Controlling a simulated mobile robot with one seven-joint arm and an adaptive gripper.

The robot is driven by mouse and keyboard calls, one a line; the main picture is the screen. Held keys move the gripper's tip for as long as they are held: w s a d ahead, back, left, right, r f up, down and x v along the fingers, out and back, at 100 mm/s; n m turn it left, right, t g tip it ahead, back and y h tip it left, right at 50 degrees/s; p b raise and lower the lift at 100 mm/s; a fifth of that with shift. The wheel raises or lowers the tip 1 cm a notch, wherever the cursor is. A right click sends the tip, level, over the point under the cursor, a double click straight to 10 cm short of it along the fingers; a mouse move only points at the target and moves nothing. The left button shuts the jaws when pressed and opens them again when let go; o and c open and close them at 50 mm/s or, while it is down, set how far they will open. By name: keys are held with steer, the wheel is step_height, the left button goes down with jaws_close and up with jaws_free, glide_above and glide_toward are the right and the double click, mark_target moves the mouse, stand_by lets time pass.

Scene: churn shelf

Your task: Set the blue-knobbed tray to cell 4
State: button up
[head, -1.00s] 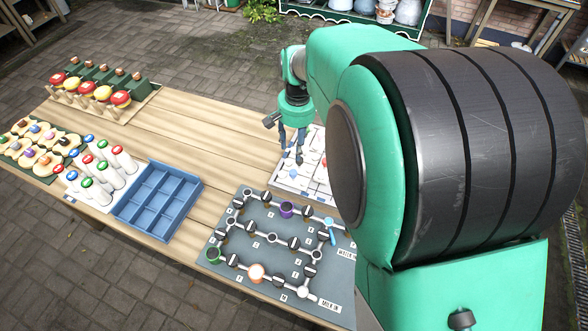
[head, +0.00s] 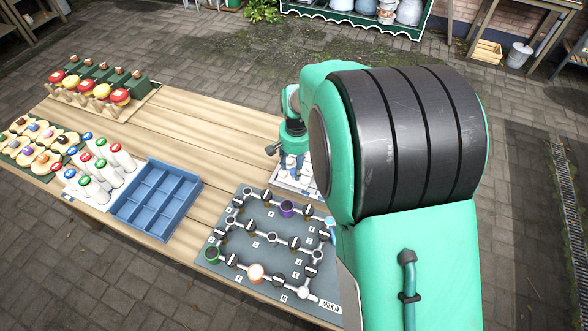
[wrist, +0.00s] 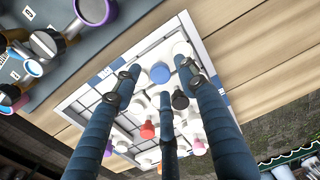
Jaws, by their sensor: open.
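The blue knob (wrist: 160,73) shows in the wrist view, on a white sliding-tray board (wrist: 190,30) with pale tracks. My gripper (wrist: 158,80) is open, its dark fingers spread over the board. The blue knob appears between the fingertips, with no clear contact. A black knob (wrist: 180,100) and a red knob (wrist: 147,130) lie close by, near the middle finger. In the head view my gripper (head: 291,164) is low over the board (head: 282,184), and my arm hides much of the board. The cell numbers are not readable.
A grey panel (head: 228,262) with pipes and valves lies in front of the board. A blue divided crate (head: 157,200), white bottles with coloured caps (head: 95,180) and a rack of red and yellow tops (head: 100,92) stand to the left. Bare planks (head: 200,125) lie behind.

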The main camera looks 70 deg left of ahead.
steer(key=shift+f, duration=0.65)
jaws_close()
steer(key=w+d+p, duration=0.2)
steer(key=w+d, duration=1.1)
